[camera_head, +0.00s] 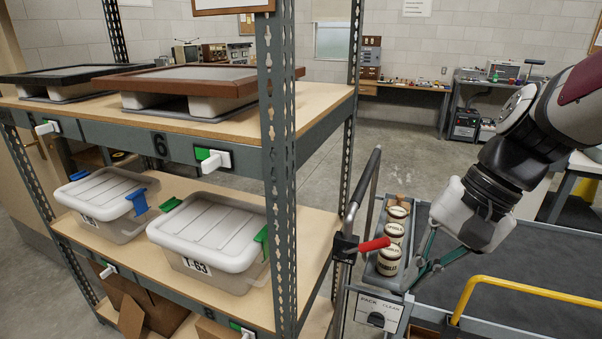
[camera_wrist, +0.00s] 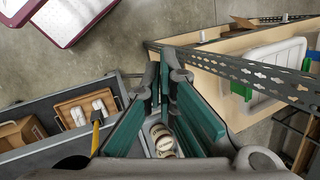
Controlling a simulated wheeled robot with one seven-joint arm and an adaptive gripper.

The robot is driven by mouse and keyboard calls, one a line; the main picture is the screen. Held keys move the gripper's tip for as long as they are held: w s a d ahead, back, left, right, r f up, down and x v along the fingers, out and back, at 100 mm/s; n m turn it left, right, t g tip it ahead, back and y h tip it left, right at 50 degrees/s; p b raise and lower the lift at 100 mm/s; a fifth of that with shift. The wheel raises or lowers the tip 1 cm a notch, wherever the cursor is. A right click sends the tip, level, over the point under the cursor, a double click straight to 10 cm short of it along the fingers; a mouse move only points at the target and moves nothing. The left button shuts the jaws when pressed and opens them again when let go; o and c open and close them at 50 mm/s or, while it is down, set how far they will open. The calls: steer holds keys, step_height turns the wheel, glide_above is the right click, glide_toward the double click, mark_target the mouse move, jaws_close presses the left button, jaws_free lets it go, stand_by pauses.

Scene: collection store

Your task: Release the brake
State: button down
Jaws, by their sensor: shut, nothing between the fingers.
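A red-gripped lever (camera_head: 375,244) sticks out to the right from a black clamp (camera_head: 345,248) on the cart's upright grey handle (camera_head: 361,190). It is the only brake-like lever I see. It points slightly upward. My gripper (camera_head: 417,278) is to the right of the lever and a little lower, beside the small tray of jars, apart from the lever. Its fingers are shut and empty. In the wrist view, my gripper's teal-padded fingers (camera_wrist: 165,75) fill the middle, and I cannot make out the red lever there.
Lidded jars (camera_head: 389,259) stand in a narrow grey tray (camera_head: 372,282) close by my fingers. A yellow bar (camera_head: 520,288) rises over the cart's dark deck (camera_head: 500,262). The shelf's perforated post (camera_head: 279,180) stands left.

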steer(key=w+d+f+m+t+y+b, duration=0.1)
steer(key=w+d+f+m+t+y, duration=0.4)
steer(key=w+d+f+m+y, duration=0.3)
steer(key=w+d+f+m, duration=0.3)
steer(key=w+d+m, duration=0.2)
steer(key=w+d, duration=0.1)
steer(key=shift+w+d+f, duration=0.35)
steer(key=shift+d, duration=0.15)
glide_toward(364, 247)
steer(key=f, duration=0.1)
steer(key=w+a+f, duration=0.1)
steer(key=f, duration=0.1)
steer(key=a+f, duration=0.1)
steer(key=f, duration=0.1)
steer(key=shift+w+f, duration=0.1)
steer(key=shift+w, duration=0.2)
steer(key=shift+r+h+p, duration=0.4)
steer(key=shift+p, duration=0.05)
